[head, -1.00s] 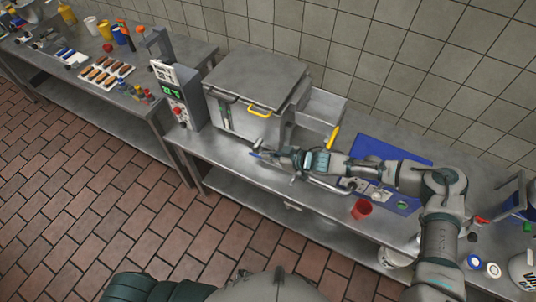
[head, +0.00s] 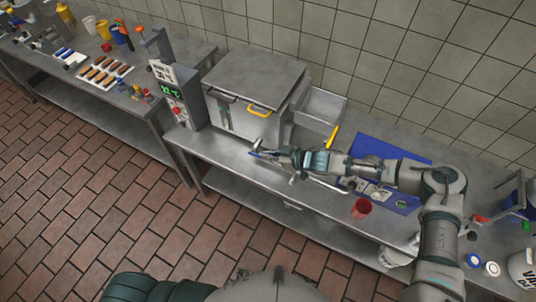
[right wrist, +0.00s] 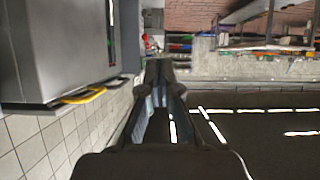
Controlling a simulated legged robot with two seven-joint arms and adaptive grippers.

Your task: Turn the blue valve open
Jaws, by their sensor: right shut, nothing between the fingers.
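I cannot make out a blue valve for certain in either view. A small blue part (head: 253,154) shows at the far end of my right gripper, and I cannot tell whether it is a valve or a fingertip. My right gripper (head: 266,154) is shut and empty, low in front of the steel box (head: 255,75) with a yellow handle (head: 260,111). In the right wrist view its fingers (right wrist: 158,72) point away from the camera, with the box (right wrist: 55,45) at the left. My left gripper is not in view.
The control unit (head: 180,100) with a green display stands left of the box. A blue board (head: 385,150) lies under my right forearm. A red cup (head: 361,208) stands near the counter's front edge. A second table (head: 190,50) with food stands at the left.

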